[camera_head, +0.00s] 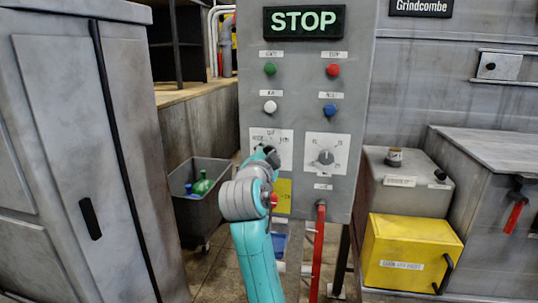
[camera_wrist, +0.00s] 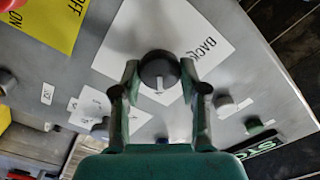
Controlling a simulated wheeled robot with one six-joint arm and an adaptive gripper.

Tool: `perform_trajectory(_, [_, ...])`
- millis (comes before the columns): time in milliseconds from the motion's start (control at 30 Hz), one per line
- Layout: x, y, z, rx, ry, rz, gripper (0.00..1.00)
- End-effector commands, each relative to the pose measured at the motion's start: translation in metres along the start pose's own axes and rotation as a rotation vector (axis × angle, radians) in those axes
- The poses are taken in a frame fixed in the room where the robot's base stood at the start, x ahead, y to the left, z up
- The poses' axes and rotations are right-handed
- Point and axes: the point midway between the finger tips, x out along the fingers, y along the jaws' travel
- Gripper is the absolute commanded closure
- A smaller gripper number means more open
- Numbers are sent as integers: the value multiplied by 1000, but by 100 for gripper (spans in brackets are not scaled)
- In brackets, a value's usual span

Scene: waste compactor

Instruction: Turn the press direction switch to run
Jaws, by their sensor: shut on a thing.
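The press direction switch is a dark round knob (camera_wrist: 158,68) with a pale pointer line, on a white plate (camera_wrist: 120,50). The word BACK reads on the plate's right part in the wrist view; other lettering there is hidden or unclear. In the head view the plate (camera_head: 285,143) is on the grey control panel, left of another dial, and my arm covers most of the knob. My gripper (camera_head: 267,153) is at the knob. In the wrist view my gripper (camera_wrist: 158,74) has one finger on each side of the knob, shut on it.
The panel (camera_head: 302,105) also carries green, red, white and blue buttons, a second dial (camera_head: 326,157) and a lit STOP sign (camera_head: 304,21). A red lever (camera_head: 319,245) is below right. A yellow box (camera_head: 408,255) stands right; a grey bin (camera_head: 200,205) with bottles stands left.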

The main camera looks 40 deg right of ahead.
Motion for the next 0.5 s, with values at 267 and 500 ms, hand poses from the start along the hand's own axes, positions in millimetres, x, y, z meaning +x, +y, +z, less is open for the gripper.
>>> perform_trajectory(267, [0,0,0,8,-1,1,92])
perform_trajectory(500, [0,0,0,8,-1,1,37])
